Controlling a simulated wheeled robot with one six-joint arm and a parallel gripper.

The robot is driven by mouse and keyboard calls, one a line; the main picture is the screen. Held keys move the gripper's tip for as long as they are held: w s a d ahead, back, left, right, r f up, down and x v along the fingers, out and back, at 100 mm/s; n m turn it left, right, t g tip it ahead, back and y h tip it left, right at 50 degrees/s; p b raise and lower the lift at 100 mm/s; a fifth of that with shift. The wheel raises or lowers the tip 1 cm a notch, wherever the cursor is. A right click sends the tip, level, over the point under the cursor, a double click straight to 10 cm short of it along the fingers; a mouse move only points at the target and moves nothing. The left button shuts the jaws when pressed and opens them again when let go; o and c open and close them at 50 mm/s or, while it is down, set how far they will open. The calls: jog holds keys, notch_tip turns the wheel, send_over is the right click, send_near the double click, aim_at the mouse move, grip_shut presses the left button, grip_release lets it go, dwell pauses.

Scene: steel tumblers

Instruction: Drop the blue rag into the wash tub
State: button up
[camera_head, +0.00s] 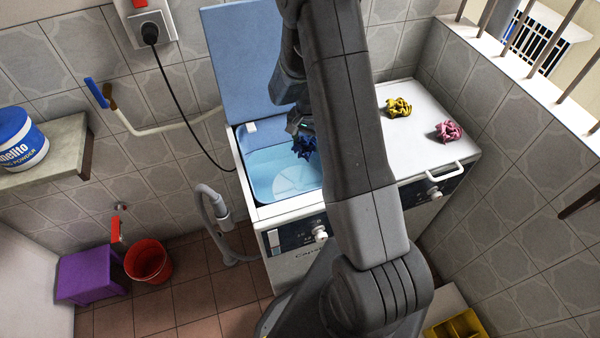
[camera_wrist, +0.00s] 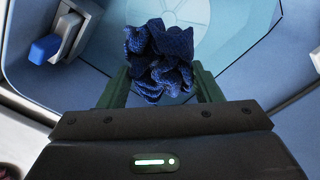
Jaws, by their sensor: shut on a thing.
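The blue rag (camera_head: 304,146) is dark blue and crumpled. My gripper (camera_wrist: 158,88) is shut on it, with the rag bunched between its green fingers (camera_wrist: 205,88) in the wrist view. The wash tub (camera_head: 268,172) is the light blue open basin in the left half of the white washing machine. The rag appears over the tub's opening, near its back right part; its exact height above the bottom is hard to tell. The tub floor also shows beyond the rag in the wrist view (camera_wrist: 240,30). My arm hides the tub's right side in the head view.
The tub's blue lid (camera_head: 240,55) stands open against the wall. A yellow rag (camera_head: 398,107) and a pink rag (camera_head: 449,131) lie on the machine's white right top. A grey hose (camera_head: 214,210) hangs at the left; a red bucket (camera_head: 148,261) and purple stool (camera_head: 90,275) stand on the floor.

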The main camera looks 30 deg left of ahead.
jog(key=o, duration=1)
notch_tip(320, 180, up, 14)
jog(key=shift+f+b, duration=0.1)
jog(key=shift+b, duration=0.6)
